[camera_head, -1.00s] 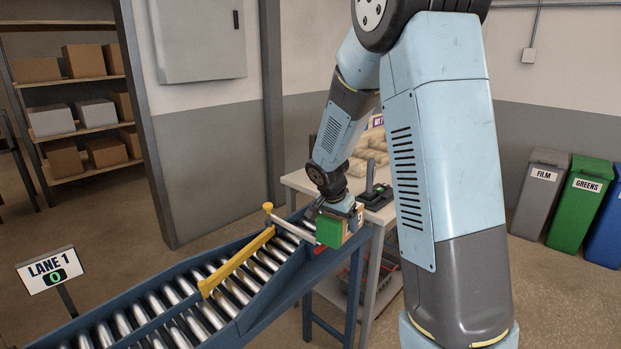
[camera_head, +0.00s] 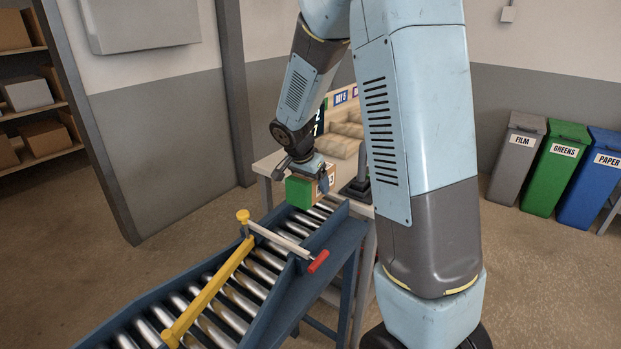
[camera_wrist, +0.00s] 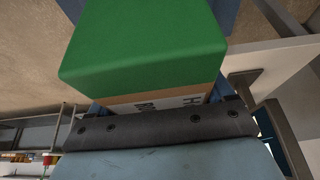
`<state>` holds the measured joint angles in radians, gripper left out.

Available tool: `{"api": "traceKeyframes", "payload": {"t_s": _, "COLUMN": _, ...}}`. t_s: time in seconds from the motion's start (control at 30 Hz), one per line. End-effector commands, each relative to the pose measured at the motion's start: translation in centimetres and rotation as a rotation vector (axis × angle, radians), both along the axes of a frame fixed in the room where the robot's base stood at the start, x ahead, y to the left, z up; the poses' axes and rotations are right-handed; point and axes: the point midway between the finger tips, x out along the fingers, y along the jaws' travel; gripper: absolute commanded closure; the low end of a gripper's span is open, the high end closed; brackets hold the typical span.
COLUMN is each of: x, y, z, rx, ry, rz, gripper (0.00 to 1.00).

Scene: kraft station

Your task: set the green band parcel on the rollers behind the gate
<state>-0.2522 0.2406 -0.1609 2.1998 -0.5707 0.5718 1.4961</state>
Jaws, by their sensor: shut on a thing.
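The green band parcel (camera_head: 302,190) is a small brown box with a green face, in my gripper (camera_head: 308,172) at the upper end of the roller conveyor. It also fills the top of the wrist view (camera_wrist: 145,45). My gripper is shut on it from above. The parcel shows over the far-end rollers (camera_head: 300,222); I cannot tell whether its underside touches them. The gate (camera_head: 278,240), a pale bar with a red handle and a yellow-capped post, lies across the conveyor on the near side of the parcel.
A yellow diagonal bar (camera_head: 207,294) crosses the rollers lower down. The conveyor has blue side rails (camera_head: 305,272). A white bench (camera_head: 268,162) with wrapped parcels (camera_head: 340,145) stands behind. Film, greens and paper bins (camera_head: 555,168) stand at the right.

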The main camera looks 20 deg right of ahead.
Motion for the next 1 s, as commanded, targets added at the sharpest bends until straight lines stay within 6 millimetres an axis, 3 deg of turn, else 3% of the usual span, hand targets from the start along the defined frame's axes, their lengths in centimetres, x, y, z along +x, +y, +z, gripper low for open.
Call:
{"api": "traceKeyframes", "payload": {"t_s": 0.6, "x": 0.2, "y": -0.9, "z": -4.8, "rx": 0.000, "ry": 0.002, "rz": -0.012, "gripper": 0.63}}
{"api": "traceKeyframes", "payload": {"t_s": 1.0, "x": 0.2, "y": -1.0, "z": -6.2, "rx": 0.000, "ry": 0.000, "rz": -0.012, "gripper": 0.63}}
